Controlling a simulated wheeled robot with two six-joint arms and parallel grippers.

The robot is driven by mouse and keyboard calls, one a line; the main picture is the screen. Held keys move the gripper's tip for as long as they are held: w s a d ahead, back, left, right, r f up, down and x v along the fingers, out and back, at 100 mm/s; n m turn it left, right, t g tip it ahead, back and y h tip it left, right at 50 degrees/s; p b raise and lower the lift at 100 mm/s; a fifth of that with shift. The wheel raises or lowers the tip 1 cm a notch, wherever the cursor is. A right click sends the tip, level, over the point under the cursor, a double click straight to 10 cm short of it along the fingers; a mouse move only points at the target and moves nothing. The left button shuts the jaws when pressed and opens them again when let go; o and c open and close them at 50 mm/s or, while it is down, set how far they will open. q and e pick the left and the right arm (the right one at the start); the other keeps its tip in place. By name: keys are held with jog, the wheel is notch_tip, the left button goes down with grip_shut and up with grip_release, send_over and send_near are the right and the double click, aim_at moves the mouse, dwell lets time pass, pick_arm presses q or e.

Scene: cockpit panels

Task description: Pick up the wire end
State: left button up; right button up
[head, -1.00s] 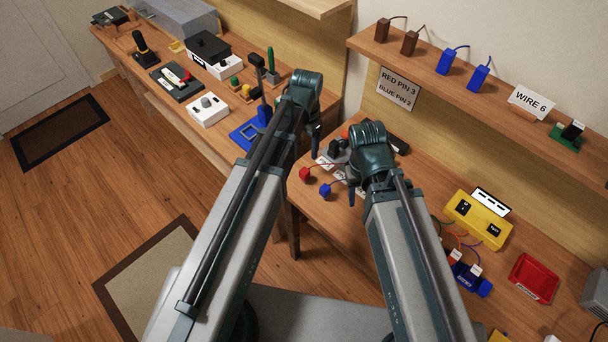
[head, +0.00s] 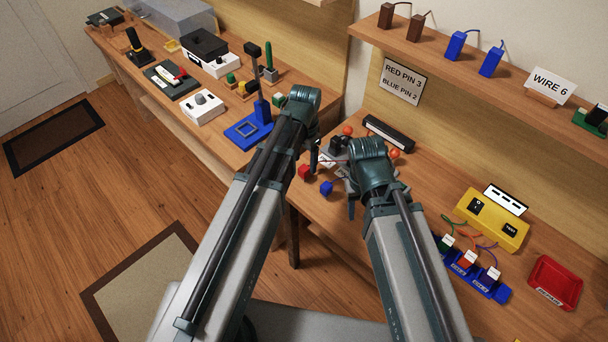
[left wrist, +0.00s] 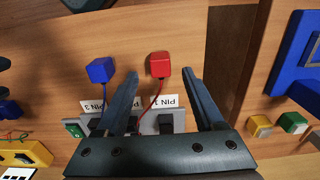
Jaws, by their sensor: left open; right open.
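A red block (head: 305,172) on a thin red wire and a blue block (head: 327,188) on a blue wire lie at the left edge of the right-hand bench. In the left wrist view the red block (left wrist: 160,65) sits ahead between my left gripper's (left wrist: 161,76) open fingers, apart from them. The blue block (left wrist: 100,70) is outside the left finger. In the head view my left gripper (head: 313,165) hangs just above and beside the red block. My right gripper (head: 352,205) points down near the blue block, largely hidden by its arm.
Labelled pin sockets (left wrist: 165,122) sit behind the blocks. A yellow tester (head: 490,218), blue wire holders (head: 475,278) and a red tray (head: 555,283) stand to the right. A blue stand (head: 250,130) is on the left bench. The shelf (head: 480,85) overhangs the back.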

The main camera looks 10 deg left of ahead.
aim_at(304, 168)
pick_arm(q)
notch_tip(304, 168, down, 4)
jog(key=b, duration=0.3)
jog(key=shift+s+a+f, duration=0.1)
jog(key=shift+f, duration=0.05)
pick_arm(e)
notch_tip(304, 168, down, 4)
jog(key=shift+f, duration=0.15)
pick_arm(q)
grip_shut()
